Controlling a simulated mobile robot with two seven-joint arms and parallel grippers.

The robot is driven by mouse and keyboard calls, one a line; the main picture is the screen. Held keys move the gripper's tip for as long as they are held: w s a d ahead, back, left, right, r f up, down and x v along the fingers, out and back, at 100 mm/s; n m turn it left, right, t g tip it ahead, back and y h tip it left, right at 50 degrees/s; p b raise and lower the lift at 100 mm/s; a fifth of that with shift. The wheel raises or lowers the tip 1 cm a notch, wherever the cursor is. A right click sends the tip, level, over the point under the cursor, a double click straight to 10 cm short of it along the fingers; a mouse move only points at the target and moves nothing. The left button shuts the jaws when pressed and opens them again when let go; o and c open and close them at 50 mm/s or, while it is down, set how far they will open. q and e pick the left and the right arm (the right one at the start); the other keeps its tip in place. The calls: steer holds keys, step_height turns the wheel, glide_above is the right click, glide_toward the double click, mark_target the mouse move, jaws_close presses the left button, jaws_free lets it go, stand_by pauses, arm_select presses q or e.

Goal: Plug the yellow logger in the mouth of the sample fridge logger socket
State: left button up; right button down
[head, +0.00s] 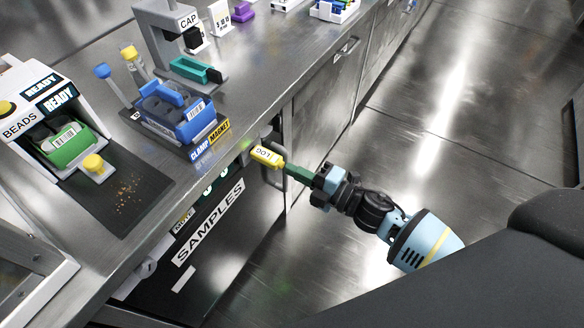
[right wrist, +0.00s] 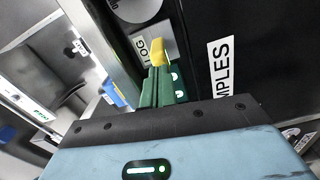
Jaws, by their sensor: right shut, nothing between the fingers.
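The yellow logger (head: 267,156), with a dark-lettered label, is at the front of the sample fridge, just below the bench edge. It also shows in the right wrist view (right wrist: 158,51), beside a grey plate marked LOG (right wrist: 142,46). The socket mouth is hidden, so I cannot tell how deep the logger sits. My right gripper (head: 289,169) has green fingers, shut and empty. Its tips are right at the logger's outer end, in line with it; contact cannot be told. My left gripper is not in view.
The dark fridge front labelled SAMPLES (head: 208,222) is below the bench. On the bench stand a blue clamp rack (head: 190,123), a grey CAP stand (head: 165,45) and a white BEADS machine (head: 30,85). The floor to the right (head: 450,130) is clear.

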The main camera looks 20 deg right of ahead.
steer(key=shift+s+d, duration=0.4)
steer(key=shift+s, duration=0.1)
steer(key=v, duration=0.8)
steer(key=p+x, duration=0.3)
steer(key=shift+w+a+p, duration=0.2)
steer(key=shift+w+p, duration=0.15)
steer(key=shift+p, duration=0.05)
stand_by(0.3)
